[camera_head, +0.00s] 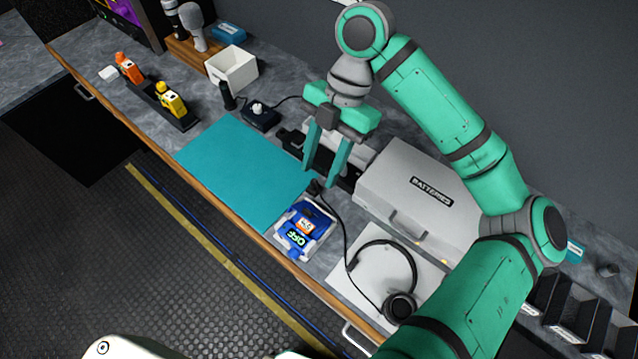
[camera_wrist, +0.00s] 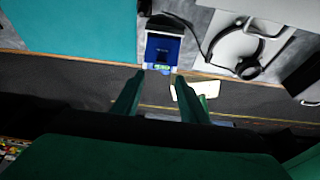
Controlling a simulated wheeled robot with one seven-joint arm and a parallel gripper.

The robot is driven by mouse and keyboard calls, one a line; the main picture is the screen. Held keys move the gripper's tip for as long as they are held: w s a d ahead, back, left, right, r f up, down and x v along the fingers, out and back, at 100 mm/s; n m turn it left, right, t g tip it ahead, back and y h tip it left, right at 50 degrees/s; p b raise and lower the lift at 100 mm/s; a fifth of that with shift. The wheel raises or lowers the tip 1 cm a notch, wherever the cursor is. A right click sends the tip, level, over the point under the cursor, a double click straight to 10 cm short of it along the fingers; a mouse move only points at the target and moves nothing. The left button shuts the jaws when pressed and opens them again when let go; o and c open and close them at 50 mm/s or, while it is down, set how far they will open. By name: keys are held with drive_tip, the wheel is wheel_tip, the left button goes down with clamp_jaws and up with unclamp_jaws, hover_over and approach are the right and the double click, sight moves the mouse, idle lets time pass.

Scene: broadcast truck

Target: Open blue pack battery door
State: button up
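The blue pack (camera_head: 304,226) sits in a white holder at the front edge of the counter, right of the teal mat. It has an orange label and a small display reading OFF. It also shows in the wrist view (camera_wrist: 163,48) as a blue box with a pale rim, beyond my fingertips. The state of its battery door cannot be made out. My gripper (camera_head: 327,178) is open and empty, above the counter behind the pack and apart from it. Its two green fingers (camera_wrist: 160,84) are spread in the wrist view.
A teal mat (camera_head: 243,170) lies left of the pack. A grey case marked BATTERIES (camera_head: 421,199) stands right of my gripper. A headset (camera_head: 398,303) with a cable lies on a white sheet to the right. Orange and yellow packs (camera_head: 172,100) stand at the left.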

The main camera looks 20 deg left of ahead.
sight(308, 211)
drive_tip(key=x, duration=0.9)
drive_tip(key=shift+s+d+f, duration=0.1)
drive_tip(key=shift+d+f, duration=0.1)
drive_tip(key=shift+s+a+f, duration=0.15)
drive_tip(key=shift+f, duration=0.45)
drive_tip(key=shift+c, duration=0.6)
clamp_jaws()
